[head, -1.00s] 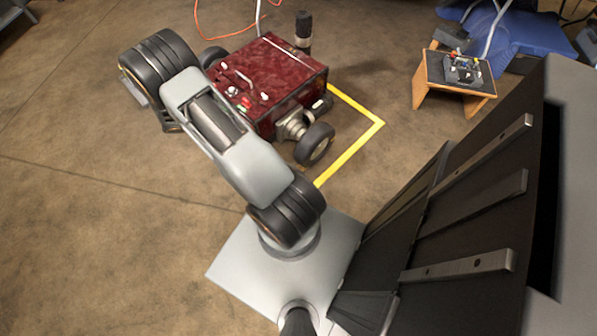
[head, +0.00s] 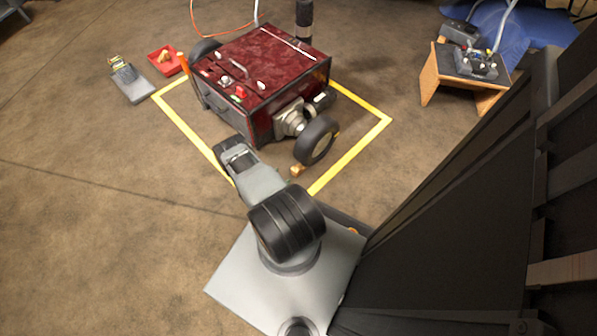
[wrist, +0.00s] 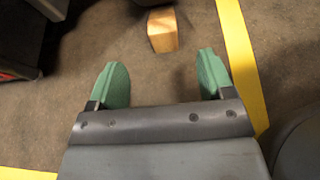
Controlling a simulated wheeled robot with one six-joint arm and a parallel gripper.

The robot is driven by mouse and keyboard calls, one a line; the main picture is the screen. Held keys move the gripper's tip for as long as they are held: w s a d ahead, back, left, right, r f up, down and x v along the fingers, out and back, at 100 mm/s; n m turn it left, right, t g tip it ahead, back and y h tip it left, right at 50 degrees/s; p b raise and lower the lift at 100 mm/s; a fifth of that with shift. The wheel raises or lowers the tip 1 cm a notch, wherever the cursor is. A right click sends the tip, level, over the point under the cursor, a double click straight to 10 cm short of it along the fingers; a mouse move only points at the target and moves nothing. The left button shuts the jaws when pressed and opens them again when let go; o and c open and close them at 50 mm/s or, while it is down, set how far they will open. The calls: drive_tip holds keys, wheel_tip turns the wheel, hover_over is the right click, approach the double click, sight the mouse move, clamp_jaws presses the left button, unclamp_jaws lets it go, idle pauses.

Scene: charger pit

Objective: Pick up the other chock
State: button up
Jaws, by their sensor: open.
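A wooden chock (head: 297,171) lies on the floor near the cart's front right wheel (head: 316,140), inside the yellow line. In the wrist view the chock (wrist: 163,31) is at the top middle, ahead of my gripper (wrist: 161,70). The gripper's green fingers are spread apart with bare floor between them. The chock is beyond the fingertips, roughly in line with the gap, and is not touched. In the head view I cannot make out the fingers. A small tan piece (head: 164,57) lies in a red tray (head: 155,68) left of the cart; I cannot tell what it is.
The dark red cart (head: 262,68) stands inside the yellow floor outline (head: 365,140). A grey box-like item (head: 133,91) lies beside the red tray. A wooden stand (head: 432,82) with devices is at the upper right.

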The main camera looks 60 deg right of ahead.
sight(296, 168)
drive_tip(key=b+x, duration=0.1)
drive_tip(key=x, duration=0.4)
drive_tip(key=b+x, duration=0.2)
drive_tip(key=x, duration=0.2)
drive_tip(key=shift+s+a, duration=0.1)
drive_tip(key=shift+s+d+f+b, duration=0.2)
drive_tip(key=shift+d+b, duration=0.2)
drive_tip(key=shift+d, duration=0.3)
drive_tip(key=shift+c, duration=0.4)
drive_tip(key=c, duration=1)
drive_tip(key=shift+o, duration=0.2)
drive_tip(key=shift+w+a+r, duration=0.1)
drive_tip(key=shift+r, duration=0.05)
